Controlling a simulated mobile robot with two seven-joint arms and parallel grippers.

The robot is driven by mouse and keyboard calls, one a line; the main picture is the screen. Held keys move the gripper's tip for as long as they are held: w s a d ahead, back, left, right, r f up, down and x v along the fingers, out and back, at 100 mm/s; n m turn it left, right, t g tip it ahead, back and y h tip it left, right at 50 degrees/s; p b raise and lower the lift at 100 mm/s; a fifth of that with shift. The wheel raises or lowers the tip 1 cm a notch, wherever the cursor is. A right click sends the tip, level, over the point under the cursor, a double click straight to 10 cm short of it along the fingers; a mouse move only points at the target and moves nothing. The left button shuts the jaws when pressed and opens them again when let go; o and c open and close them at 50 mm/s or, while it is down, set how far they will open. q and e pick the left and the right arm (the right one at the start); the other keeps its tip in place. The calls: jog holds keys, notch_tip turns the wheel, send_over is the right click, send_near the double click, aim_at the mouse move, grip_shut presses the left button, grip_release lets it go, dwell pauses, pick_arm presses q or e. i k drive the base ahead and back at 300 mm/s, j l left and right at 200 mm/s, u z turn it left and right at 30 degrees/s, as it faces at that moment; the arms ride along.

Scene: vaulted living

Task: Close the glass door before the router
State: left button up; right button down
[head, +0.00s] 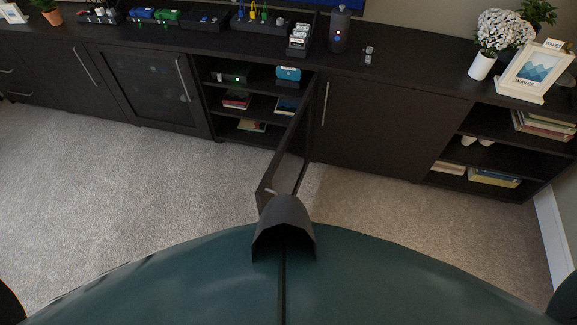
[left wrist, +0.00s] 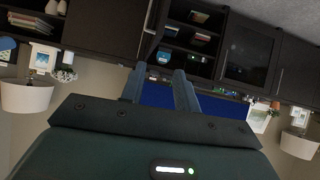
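The glass door (head: 293,150) with a dark frame stands wide open, swung out from the right side of an open compartment toward me. The router (head: 235,76), a dark box with a green light, sits on the upper shelf inside, to the left of a teal box. In the left wrist view, which is upside down, the router's green light (left wrist: 203,60) shows, and the door (left wrist: 151,28) appears edge-on. My left gripper (left wrist: 159,82) shows only there, its two fingers apart with nothing between them. My right gripper is in neither view.
The dark cabinet run has a closed glass door (head: 150,85) on the left and a closed solid door (head: 385,125) on the right. A picture frame (head: 535,70) and flowers (head: 503,32) stand on top. Carpet (head: 130,190) left of the open door is clear.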

aim_at(287, 167)
jog(key=k+l, duration=0.2)
jog(key=l, duration=0.2)
jog(key=k+l+u, duration=0.15)
jog(key=l, duration=0.3)
jog(key=k+l, duration=0.2)
jog(key=l, duration=0.15)
